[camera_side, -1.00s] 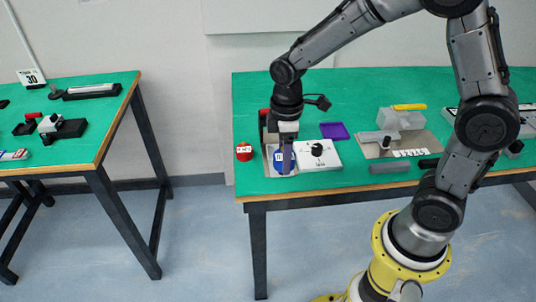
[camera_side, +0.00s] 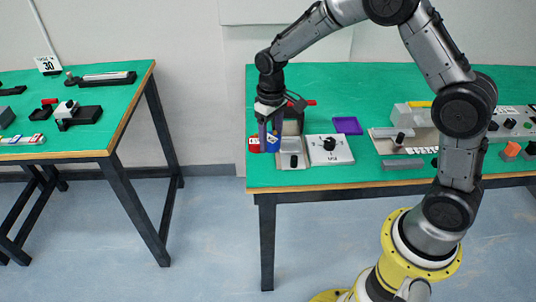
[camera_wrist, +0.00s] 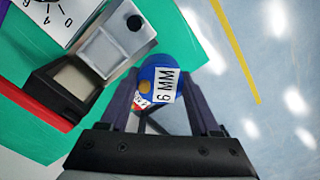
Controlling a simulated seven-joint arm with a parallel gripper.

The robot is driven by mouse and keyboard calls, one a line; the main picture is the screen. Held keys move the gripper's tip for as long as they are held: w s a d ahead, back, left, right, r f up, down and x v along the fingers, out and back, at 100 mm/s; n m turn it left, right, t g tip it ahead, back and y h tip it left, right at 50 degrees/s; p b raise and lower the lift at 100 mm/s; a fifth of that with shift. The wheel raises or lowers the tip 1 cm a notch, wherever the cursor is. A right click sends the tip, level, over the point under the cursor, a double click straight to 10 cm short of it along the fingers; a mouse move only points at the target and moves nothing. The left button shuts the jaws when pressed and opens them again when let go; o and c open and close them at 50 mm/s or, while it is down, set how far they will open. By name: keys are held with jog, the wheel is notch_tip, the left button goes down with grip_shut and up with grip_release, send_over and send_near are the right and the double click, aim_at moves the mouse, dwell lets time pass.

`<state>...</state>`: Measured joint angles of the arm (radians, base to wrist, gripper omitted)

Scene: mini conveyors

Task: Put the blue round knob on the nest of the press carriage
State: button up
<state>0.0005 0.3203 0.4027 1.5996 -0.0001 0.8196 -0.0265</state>
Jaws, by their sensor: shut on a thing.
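My gripper (camera_side: 270,140) is shut on the blue round knob (camera_side: 272,146), left of the press. In the wrist view the blue knob (camera_wrist: 152,76) sits between the fingers, with a "6 MM" label and an orange-brown spot facing the camera. The press (camera_side: 292,127) has a dark frame and a red handle. Its grey carriage (camera_side: 293,145) extends toward the front edge, with a small black knob on its front part. In the wrist view the carriage (camera_wrist: 104,50) lies up and left of the blue knob, apart from it.
A red labelled round part (camera_side: 254,145) stands just left of the blue knob, partly hidden in the wrist view. A white dial box (camera_side: 340,155) adjoins the carriage on the right. A purple tray (camera_side: 347,125) lies behind. The table's left edge is close to my gripper.

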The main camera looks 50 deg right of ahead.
jog(key=shift+s+f+n, duration=0.1)
jog(key=shift+s+n, duration=0.1)
jog(key=shift+n, duration=0.2)
jog(key=s+a+r+n, duration=0.2)
jog(key=s+r+n, duration=0.2)
jog(key=s+n, duration=0.4)
jog(key=s, duration=0.3)
jog(key=shift+s+r, duration=0.2)
jog(key=shift+r, duration=0.2)
jog(key=shift+a, duration=0.1)
send_over(257, 169)
jog(key=s, duration=0.2)
notch_tip(257, 169, down, 8)
jog(key=shift+w+f, duration=0.1)
jog(key=shift+f, duration=0.05)
jog(key=shift+w+f, duration=0.7)
jog(key=shift+f, duration=0.65)
jog(key=shift+w+f, duration=0.1)
jog(key=shift+f, duration=0.7)
